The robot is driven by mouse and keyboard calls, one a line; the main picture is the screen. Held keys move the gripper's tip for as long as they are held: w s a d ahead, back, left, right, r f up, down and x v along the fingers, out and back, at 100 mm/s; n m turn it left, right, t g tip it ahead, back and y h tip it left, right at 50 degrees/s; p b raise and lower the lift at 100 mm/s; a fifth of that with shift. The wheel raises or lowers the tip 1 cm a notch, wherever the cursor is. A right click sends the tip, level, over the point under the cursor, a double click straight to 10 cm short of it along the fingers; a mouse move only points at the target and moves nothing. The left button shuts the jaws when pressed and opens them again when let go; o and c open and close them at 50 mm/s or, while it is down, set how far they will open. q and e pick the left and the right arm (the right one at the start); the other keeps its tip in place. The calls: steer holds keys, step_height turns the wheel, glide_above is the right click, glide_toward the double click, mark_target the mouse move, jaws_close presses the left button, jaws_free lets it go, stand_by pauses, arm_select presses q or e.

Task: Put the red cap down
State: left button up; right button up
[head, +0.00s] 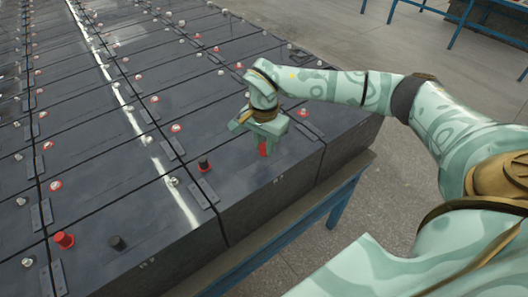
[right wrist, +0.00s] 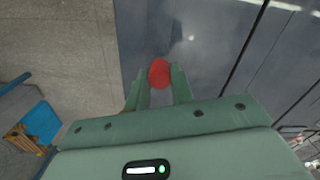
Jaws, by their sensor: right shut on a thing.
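My right gripper (head: 262,146) is shut on a red cap (head: 264,149), with its fingers pointing down over the battery top near the front right edge of the rows. In the right wrist view the red cap (right wrist: 160,73) is pinched between the two green fingertips (right wrist: 160,82). I cannot tell whether the cap touches the battery below. Another red cap (head: 64,240) sits on a battery at the lower left. My left gripper is not in view.
Dark batteries (head: 100,185) with several terminals and connector bars fill the rack. Black caps (head: 117,243) (head: 204,164) stand near the front edge. A blue-legged table frame (head: 340,205) stands under the rack. The floor (head: 400,170) at right is clear.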

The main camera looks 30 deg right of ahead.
mark_target(264, 145)
steer(key=shift+f, duration=1.6)
steer(key=shift+f, duration=0.1)
steer(key=o, duration=0.9)
steer(key=shift+o, duration=0.2)
step_height(264, 145, up, 12)
steer(key=shift+r+p, duration=0.15)
steer(key=shift+p, duration=0.45)
